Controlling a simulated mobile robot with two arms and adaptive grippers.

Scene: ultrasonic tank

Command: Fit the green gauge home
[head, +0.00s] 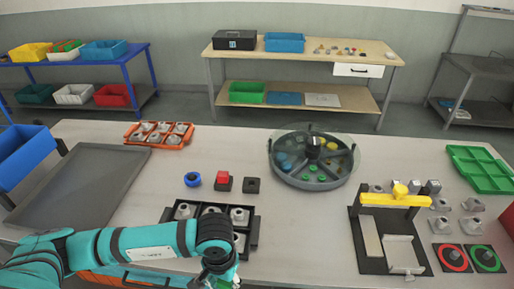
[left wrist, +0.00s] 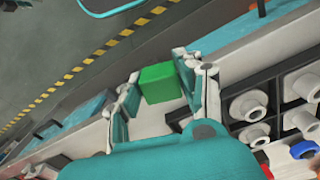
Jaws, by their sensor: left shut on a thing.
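The green gauge (left wrist: 159,83) is a small green block between the two fingers of my left gripper (left wrist: 157,88) in the left wrist view. The fingers are shut on it. In the head view my left gripper (head: 221,270) is at the bottom edge, near the table's front edge, and my own arm hides most of it; only a sliver of green shows there. A black tray (head: 252,236) with grey metal parts lies just behind it, partly covered by the arm. I cannot tell which seat belongs to the gauge. My right gripper is not in view.
Behind the black tray are a blue ring (head: 193,180), a red-topped block (head: 222,180) and a dark block (head: 251,185). A round divided tank (head: 311,186) stands mid-table. A black fixture with a yellow bar (head: 395,200) is at right. The table between tray and fixture is clear.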

